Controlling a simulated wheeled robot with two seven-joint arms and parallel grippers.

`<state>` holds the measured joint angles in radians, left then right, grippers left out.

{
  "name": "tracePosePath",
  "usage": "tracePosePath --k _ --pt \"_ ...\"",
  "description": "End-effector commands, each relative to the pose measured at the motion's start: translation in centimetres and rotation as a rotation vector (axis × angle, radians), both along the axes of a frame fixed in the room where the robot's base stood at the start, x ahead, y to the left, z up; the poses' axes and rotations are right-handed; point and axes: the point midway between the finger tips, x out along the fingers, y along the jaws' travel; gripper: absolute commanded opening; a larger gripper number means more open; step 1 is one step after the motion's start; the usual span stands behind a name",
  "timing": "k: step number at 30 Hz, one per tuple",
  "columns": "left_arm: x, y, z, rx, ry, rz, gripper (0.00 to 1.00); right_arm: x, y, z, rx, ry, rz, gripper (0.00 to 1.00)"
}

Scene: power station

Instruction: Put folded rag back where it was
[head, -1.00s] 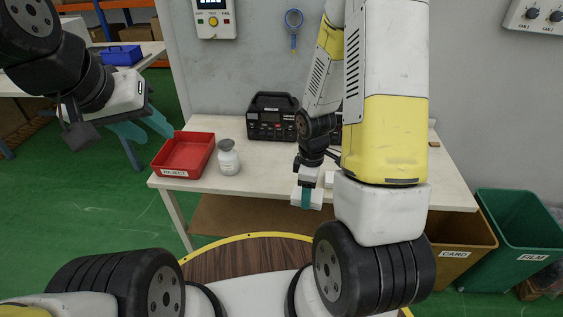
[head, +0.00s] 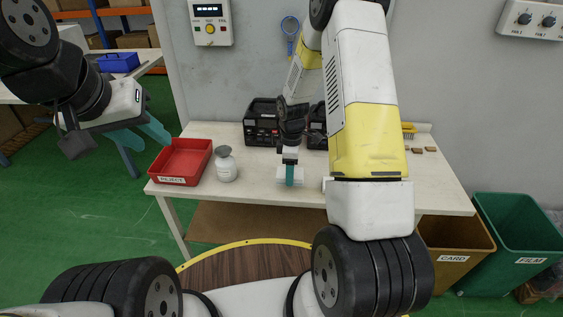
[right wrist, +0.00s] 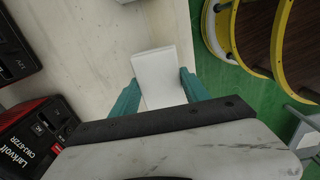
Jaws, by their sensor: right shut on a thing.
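The folded rag is a small white flat block (head: 281,176) in the head view, over the front middle part of the workbench (head: 240,198). My right gripper (head: 289,177) points down and is shut on it. In the right wrist view the rag (right wrist: 161,72) sits between the two teal fingers (right wrist: 160,90), its far end sticking out past them. I cannot tell whether the rag touches the bench top. My left gripper (head: 137,136) is open and empty, in the air left of the red tray.
A red REJECT tray (head: 163,180) and a white bottle (head: 226,166) stand left of the rag. A black power unit (head: 262,128) stands behind it. A small white thing (head: 326,184) lies to the right, partly hidden by my arm. CARD (head: 455,243) and FILM (head: 512,235) bins stand right.

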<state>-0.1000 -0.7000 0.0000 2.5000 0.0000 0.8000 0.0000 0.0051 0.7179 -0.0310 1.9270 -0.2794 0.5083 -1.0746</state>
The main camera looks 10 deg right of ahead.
Motion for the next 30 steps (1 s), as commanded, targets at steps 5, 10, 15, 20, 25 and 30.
tracePosePath --k 5,10,15,20,25,30 --pt "0.0 0.0 0.0 0.000 0.000 0.000 0.36 0.3 0.1 -2.3 0.000 0.004 0.000 0.16" --pt "0.0 0.0 0.0 0.000 0.000 0.000 0.36 0.4 0.1 -3.6 0.000 -0.001 -0.001 0.16" --pt "0.0 0.0 0.0 0.000 0.000 0.000 0.36 0.4 0.1 -3.5 0.001 -0.001 -0.001 0.16" --pt "0.0 0.0 0.0 0.000 0.000 0.000 0.36 0.4 0.1 -3.8 0.001 -0.001 -0.001 0.59" --pt "0.0 0.0 0.0 0.000 0.000 0.000 0.36 0.4 0.1 -3.8 0.001 -0.001 -0.001 0.75" --pt "0.0 0.0 0.0 0.000 0.000 0.000 0.36 0.4 0.1 -3.8 0.000 -0.001 -0.001 0.75"
